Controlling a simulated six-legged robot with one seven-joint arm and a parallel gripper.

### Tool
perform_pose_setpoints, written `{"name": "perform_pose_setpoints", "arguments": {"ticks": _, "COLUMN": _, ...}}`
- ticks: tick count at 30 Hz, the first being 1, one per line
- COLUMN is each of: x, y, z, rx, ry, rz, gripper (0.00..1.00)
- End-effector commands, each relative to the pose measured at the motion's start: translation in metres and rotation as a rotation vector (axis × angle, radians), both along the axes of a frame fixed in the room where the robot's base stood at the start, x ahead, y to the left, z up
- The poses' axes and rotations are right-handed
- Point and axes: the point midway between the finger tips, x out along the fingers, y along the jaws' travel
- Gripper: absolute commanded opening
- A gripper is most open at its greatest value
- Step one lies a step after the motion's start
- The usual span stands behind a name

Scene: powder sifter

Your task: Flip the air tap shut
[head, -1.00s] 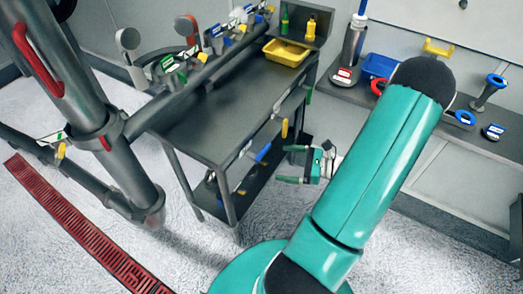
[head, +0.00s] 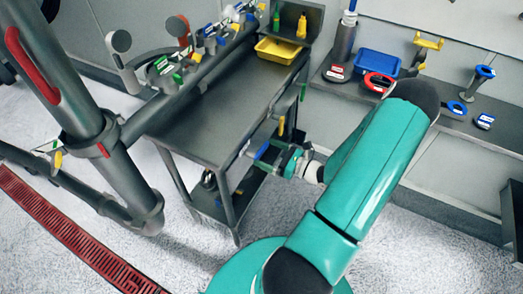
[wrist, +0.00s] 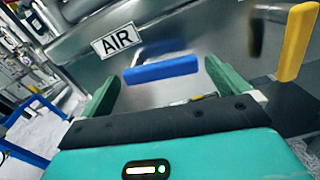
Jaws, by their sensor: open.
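The air tap's blue lever handle (wrist: 160,69) shows in the wrist view, below and right of the AIR label (wrist: 118,40) on a grey metal surface. The handle lies nearly level in the picture. In the head view, the blue handle (head: 262,150) is at the right edge of the dark cart. My gripper (wrist: 161,76) is open, with one green finger on each side of the handle in the picture. I cannot tell whether either finger touches it. In the head view, my gripper (head: 270,158) is beside the cart edge, partly overlapping the handle.
A yellow handle (wrist: 297,42) hangs close to the right finger, and it also shows in the head view (head: 281,126). The dark cart (head: 205,130) carries a yellow tray (head: 279,51). A bench (head: 400,92) with a blue bin stands behind my arm.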

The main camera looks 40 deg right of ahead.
Motion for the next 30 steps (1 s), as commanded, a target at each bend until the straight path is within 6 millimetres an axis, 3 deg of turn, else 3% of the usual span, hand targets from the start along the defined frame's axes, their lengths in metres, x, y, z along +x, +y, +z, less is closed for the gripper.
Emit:
{"name": "perform_pose_setpoints", "arguments": {"ticks": 6, "x": 0.025, "y": 0.010, "z": 0.000, "rx": -0.001, "ry": 0.000, "rz": 0.000, "gripper": 1.00}}
{"name": "perform_pose_setpoints", "arguments": {"ticks": 16, "x": 0.030, "y": 0.011, "z": 0.000, "rx": -0.001, "ry": 0.000, "rz": -0.002, "gripper": 1.00}}
{"name": "perform_pose_setpoints", "arguments": {"ticks": 24, "x": 0.029, "y": 0.011, "z": 0.000, "rx": -0.001, "ry": 0.000, "rz": -0.002, "gripper": 0.47}}
{"name": "perform_pose_setpoints", "arguments": {"ticks": 30, "x": 0.029, "y": 0.011, "z": 0.000, "rx": 0.008, "ry": 0.003, "rz": -0.002, "gripper": 0.47}}
